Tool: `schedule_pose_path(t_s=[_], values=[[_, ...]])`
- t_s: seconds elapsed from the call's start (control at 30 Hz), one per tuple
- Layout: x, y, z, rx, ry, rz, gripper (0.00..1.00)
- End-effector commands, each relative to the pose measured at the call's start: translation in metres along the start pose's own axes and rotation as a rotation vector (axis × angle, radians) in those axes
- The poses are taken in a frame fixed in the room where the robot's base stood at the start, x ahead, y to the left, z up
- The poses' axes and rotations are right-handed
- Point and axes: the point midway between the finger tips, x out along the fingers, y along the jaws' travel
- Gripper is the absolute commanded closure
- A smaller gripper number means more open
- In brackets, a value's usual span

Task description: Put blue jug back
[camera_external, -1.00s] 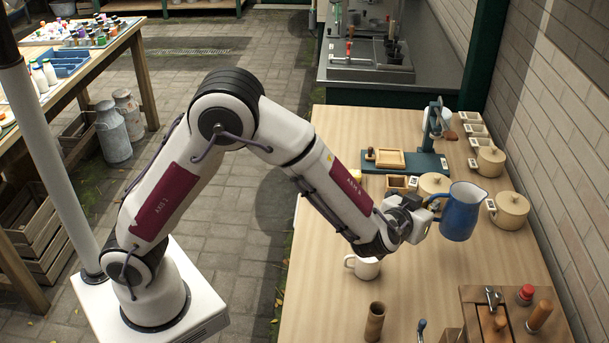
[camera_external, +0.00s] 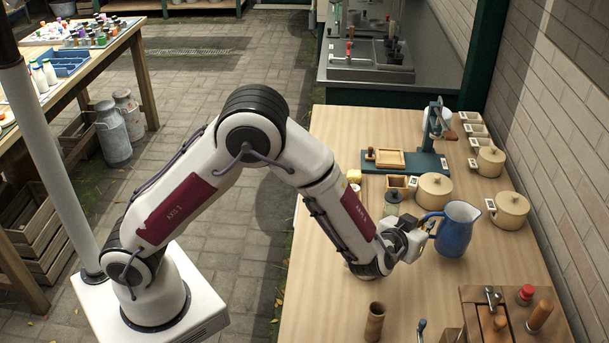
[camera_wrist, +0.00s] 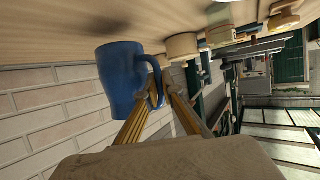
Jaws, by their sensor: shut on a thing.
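The blue jug (camera_external: 456,230) is upright, low at the wooden table in the external view; I cannot tell if its base touches the top. My gripper (camera_external: 427,222) is shut on the jug's handle, at the jug's left side. In the wrist view the jug (camera_wrist: 122,76) shows with its handle between the yellowish fingers of my gripper (camera_wrist: 162,97). My forearm hides most of the white mug in the external view.
Lidded pots (camera_external: 511,209) and (camera_external: 434,189) stand behind and right of the jug. A teal stand (camera_external: 425,162) is farther back. A wooden block with tools (camera_external: 515,325) and a brown cylinder (camera_external: 375,322) are in front. Bare table (camera_external: 480,265) lies around the jug.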

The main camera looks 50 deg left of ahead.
Motion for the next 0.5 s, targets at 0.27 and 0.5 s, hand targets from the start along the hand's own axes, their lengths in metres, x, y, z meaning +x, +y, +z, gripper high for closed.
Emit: schedule_pose_path(t_s=[0.27,0.5], values=[[0.009,0.000,0.022,0.002,0.000,0.000,1.00],[0.013,0.000,0.031,-0.001,0.002,0.001,1.00]])
